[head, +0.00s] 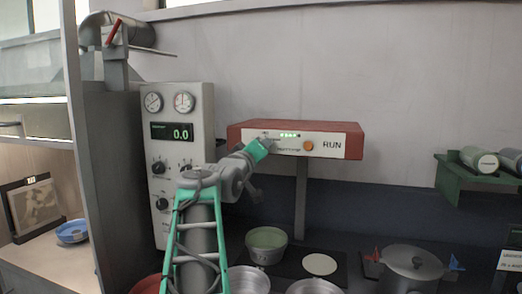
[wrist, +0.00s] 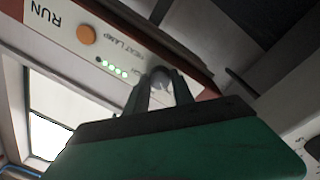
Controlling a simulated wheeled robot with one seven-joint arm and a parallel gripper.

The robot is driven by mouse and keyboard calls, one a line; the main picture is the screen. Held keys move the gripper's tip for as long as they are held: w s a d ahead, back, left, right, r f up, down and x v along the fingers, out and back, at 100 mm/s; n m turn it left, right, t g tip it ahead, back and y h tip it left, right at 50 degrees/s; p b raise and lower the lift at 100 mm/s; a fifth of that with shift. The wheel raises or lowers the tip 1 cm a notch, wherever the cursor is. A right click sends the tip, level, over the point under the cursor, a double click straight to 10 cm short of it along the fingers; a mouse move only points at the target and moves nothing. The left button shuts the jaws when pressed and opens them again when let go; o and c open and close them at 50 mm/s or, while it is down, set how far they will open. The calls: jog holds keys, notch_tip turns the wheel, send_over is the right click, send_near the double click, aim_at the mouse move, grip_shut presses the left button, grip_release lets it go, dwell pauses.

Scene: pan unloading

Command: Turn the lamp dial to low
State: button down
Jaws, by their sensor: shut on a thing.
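The heat lamp (head: 340,150) is a red box on a post with a white front panel. The panel has a row of lit green lights (head: 289,135), an orange button (head: 308,145) and the word RUN. In the head view, my gripper (head: 265,144) reaches the panel's left end and hides the dial. I cannot tell the dial's setting.
A white gauge panel (head: 177,215) with a 0.0 display stands left of the lamp. Below are a green-tinted pot (head: 266,245), a pale disc (head: 319,264) and a lidded pot (head: 412,263). A green shelf (head: 455,180) with canisters is at right.

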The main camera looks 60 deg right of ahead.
jog(key=c, duration=1.1)
grip_release()
jog(key=a, duration=0.2)
jog(key=a+b, duration=0.1)
jog(key=a, duration=0.2)
jog(key=s+a+b, duration=0.1)
jog(key=a, duration=0.1)
jog(key=shift+a+f, duration=0.3)
jog(key=shift+a, duration=0.05)
